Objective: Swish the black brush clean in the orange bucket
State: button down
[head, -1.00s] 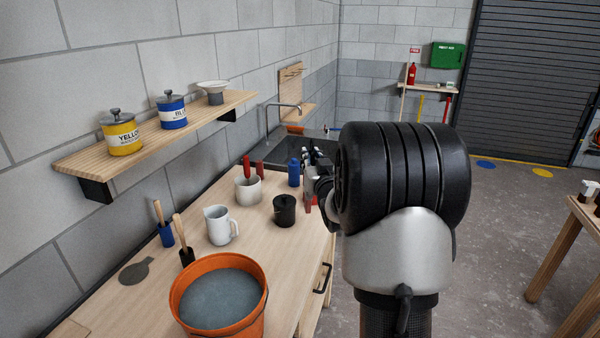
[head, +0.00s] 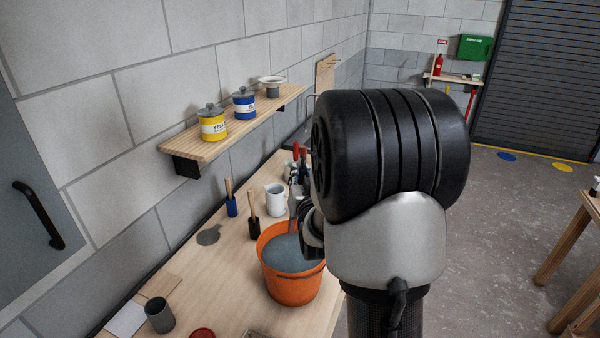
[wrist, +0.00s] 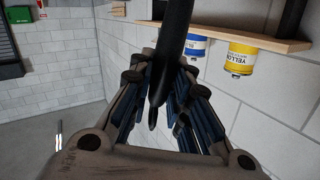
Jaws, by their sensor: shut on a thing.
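The orange bucket (head: 291,288) stands on the bench, filled with grey liquid. My gripper (wrist: 163,74) is shut on a long black tapered handle (wrist: 175,35), which I take to be the black brush. The handle runs between the blue-padded fingers and out of the top of the wrist view; the brush head is not seen there. In the head view my gripper (head: 297,190) is above and behind the bucket's far right rim, mostly hidden by my wrist. I cannot tell whether the brush touches the liquid.
Blue (head: 232,206) and black (head: 254,228) wooden-handled pieces stand left of the bucket, near a white mug (head: 275,198). A wall shelf (head: 205,148) holds yellow (head: 212,127) and blue (head: 244,105) cans. A grey cup (head: 160,316) stands at the near left.

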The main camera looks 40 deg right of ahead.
jog(key=shift+d+f, duration=0.35)
jog(key=shift+f, duration=0.1)
notch_tip(320, 180, down, 13)
jog(key=b, duration=1.3)
jog(key=shift+a, duration=0.3)
jog(key=shift+w, duration=0.1)
